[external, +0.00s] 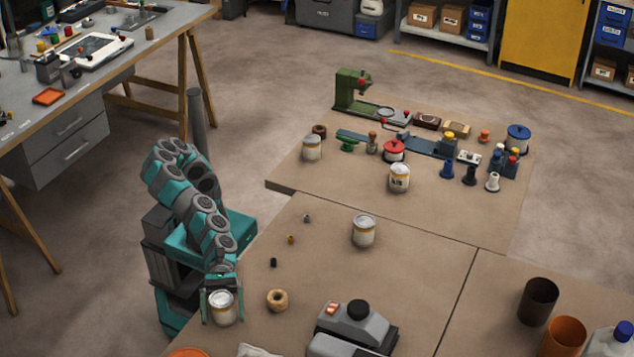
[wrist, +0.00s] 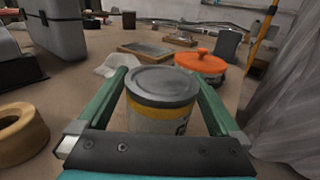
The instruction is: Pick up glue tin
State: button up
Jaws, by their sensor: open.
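A pale tin with a grey lid and a yellow band (wrist: 160,105) stands upright between the fingers of my gripper (wrist: 152,76). The same tin (external: 223,312) shows at the table's left edge in the external view, with my gripper (external: 222,300) low around it. The fingers are open, one on each side of the tin, with no clear grip on it. Its label is mostly hidden, so I cannot read it. Similar tins stand elsewhere: one mid-table (external: 363,232), one behind it (external: 400,178) and one at the back left (external: 311,148).
A tan ring-shaped roll (external: 277,300) lies just right of the gripper. An orange-lidded pot (wrist: 201,66) stands beyond the tin in the wrist view. A grey machine (external: 352,325) stands at the front. Brown (external: 538,302) and orange (external: 564,338) cylinders stand at right.

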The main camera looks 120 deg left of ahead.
grip_shut()
dwell(0.9)
